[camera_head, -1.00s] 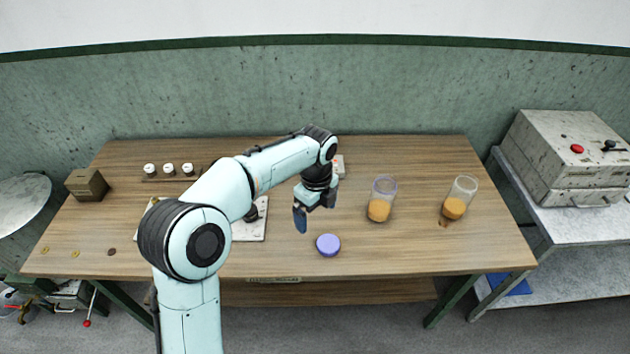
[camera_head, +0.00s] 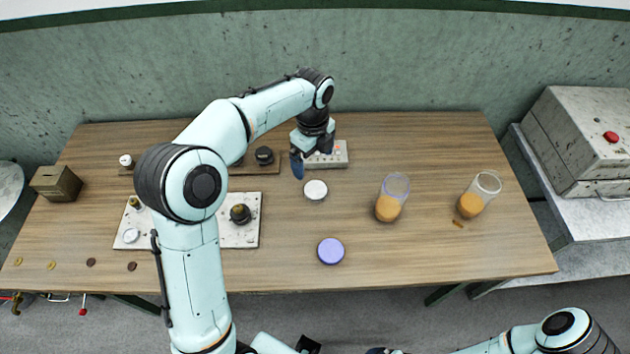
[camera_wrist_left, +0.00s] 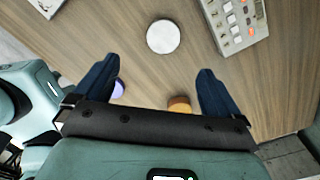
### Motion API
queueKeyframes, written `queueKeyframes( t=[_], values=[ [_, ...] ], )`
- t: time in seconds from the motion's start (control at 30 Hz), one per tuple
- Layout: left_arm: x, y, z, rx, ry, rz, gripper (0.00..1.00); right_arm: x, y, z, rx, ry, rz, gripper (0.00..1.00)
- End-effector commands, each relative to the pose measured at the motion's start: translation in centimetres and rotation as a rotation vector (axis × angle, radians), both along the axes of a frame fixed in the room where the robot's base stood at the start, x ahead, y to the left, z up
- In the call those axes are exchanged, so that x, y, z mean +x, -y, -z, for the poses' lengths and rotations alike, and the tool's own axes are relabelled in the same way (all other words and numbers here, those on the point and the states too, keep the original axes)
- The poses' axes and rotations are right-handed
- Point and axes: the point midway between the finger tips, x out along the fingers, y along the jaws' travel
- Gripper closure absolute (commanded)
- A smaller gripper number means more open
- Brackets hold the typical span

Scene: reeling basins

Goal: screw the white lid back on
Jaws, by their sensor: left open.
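The white lid (camera_head: 315,190) lies flat on the table, just in front of the grey button box; it also shows in the left wrist view (camera_wrist_left: 163,37). My left gripper (camera_head: 311,158) is open and empty above the table behind the lid. In the left wrist view its fingers (camera_wrist_left: 160,70) are spread, with the lid beyond the tips. Two clear jars with orange contents stand to the right: one with a purple rim (camera_head: 392,198), one with a whitish rim (camera_head: 480,194). A purple lid (camera_head: 330,251) lies near the front edge. My right gripper is not seen.
The grey button box (camera_head: 327,156) is close beside my left gripper. White boards with knobs (camera_head: 240,235) lie left. A brown box (camera_head: 56,183) stands far left.

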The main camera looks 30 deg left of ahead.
Motion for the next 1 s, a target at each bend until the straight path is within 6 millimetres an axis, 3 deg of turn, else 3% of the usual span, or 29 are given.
queueKeyframes(
  t=[0.37, 0.73, 1.0],
  values=[
    [0.0, 0.0, 0.4, 0.0, -0.001, 0.0, 0.02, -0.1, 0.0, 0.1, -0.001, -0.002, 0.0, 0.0],
    [0.0, 0.0, 6.9, 0.0, -0.003, 0.0, 0.02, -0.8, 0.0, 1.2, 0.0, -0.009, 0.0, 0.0],
    [0.1, 0.0, 8.2, 0.0, 0.0, 0.0, 0.02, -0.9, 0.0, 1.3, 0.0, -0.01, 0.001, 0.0]
  ],
)
